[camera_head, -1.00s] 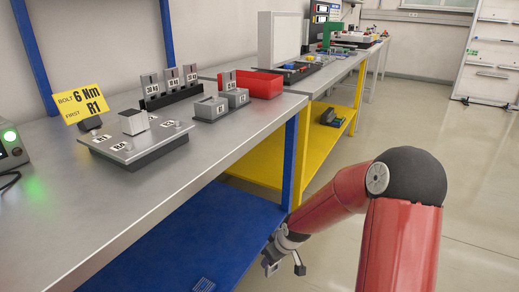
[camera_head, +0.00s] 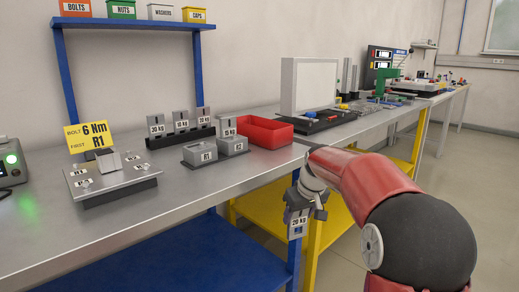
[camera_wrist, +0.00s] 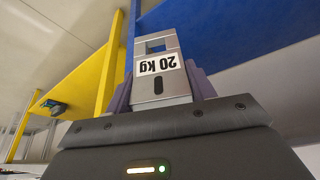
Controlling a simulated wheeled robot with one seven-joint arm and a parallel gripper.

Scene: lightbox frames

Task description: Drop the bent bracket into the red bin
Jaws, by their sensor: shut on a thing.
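My gripper (camera_head: 301,208) is shut on a grey metal piece labelled 20 kg (camera_head: 297,229), in front of the workbench's edge and below its top. The red bin (camera_head: 268,142) stands on the bench, up and to the left of my gripper in the head view. I cannot see the bottom of the bin fully.
A black rack (camera_head: 181,138) of labelled grey pieces and two grey blocks (camera_head: 200,153) stand left of the bin. A bolt plate (camera_head: 113,183) is further left. The blue lower shelf (camera_head: 190,262) and yellow shelf (camera_head: 265,218) lie under the benches. A white panel (camera_head: 308,84) stands beyond the bin.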

